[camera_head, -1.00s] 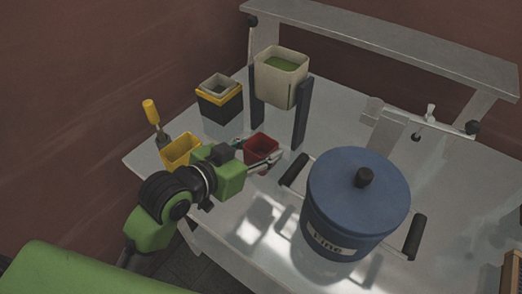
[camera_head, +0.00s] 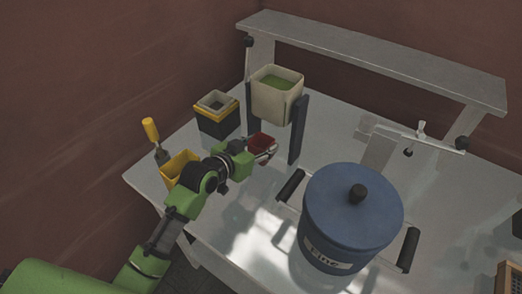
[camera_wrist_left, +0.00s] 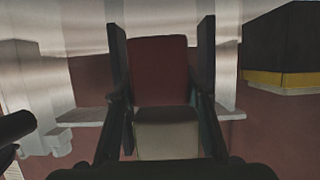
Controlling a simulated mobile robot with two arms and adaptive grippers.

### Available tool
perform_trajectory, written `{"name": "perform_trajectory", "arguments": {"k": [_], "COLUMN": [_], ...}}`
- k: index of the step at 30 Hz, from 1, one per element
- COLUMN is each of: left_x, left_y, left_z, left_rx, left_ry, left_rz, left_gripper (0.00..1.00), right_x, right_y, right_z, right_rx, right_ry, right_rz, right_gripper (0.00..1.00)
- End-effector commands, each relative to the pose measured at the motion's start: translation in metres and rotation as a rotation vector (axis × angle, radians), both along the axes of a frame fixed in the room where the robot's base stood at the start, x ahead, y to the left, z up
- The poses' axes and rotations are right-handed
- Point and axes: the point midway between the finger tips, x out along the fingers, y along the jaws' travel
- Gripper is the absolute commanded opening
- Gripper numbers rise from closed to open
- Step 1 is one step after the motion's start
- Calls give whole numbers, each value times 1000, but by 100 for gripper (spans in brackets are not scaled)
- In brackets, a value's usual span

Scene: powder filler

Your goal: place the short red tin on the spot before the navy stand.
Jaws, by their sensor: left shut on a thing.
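The short red tin (camera_head: 262,141) is between the fingers of my left gripper (camera_head: 266,150), which is shut on it. The tin is upright, just in front of the navy stand (camera_head: 298,130), near the gap between its two posts. Whether its base touches the table cannot be told. In the left wrist view the tin (camera_wrist_left: 160,70) fills the middle between the dark fingers, with the stand's posts on both sides. The stand holds a beige hopper (camera_head: 277,98) with green contents. The spot itself is hidden. My right gripper is not in view.
A black container with a yellow band (camera_head: 217,118) stands left of the stand. A yellow tin (camera_head: 178,167) and a yellow-handled tool (camera_head: 151,130) are at the table's left edge. A large blue lidded pot (camera_head: 350,215) with side handles stands to the right.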

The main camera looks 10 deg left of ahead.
Motion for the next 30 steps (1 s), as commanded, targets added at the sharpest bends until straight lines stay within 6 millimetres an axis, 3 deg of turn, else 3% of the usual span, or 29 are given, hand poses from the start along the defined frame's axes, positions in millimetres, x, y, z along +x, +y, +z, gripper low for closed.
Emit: {"name": "perform_trajectory", "arguments": {"k": [12,23,24,25,30], "left_x": [9,9,8,8,8], "left_y": [2,2,2,2,2], "left_z": [-38,-44,-43,-43,-43], "left_rx": [-1,1,1,0,1], "left_ry": [0,-1,-1,-1,0], "left_rz": [0,1,1,1,1], "left_gripper": [16,16,50,58,59], "right_x": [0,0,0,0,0], "right_y": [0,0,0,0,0], "right_z": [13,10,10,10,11], "right_rx": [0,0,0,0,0], "right_ry": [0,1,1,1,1], "right_rz": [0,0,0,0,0], "right_gripper": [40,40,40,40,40]}}
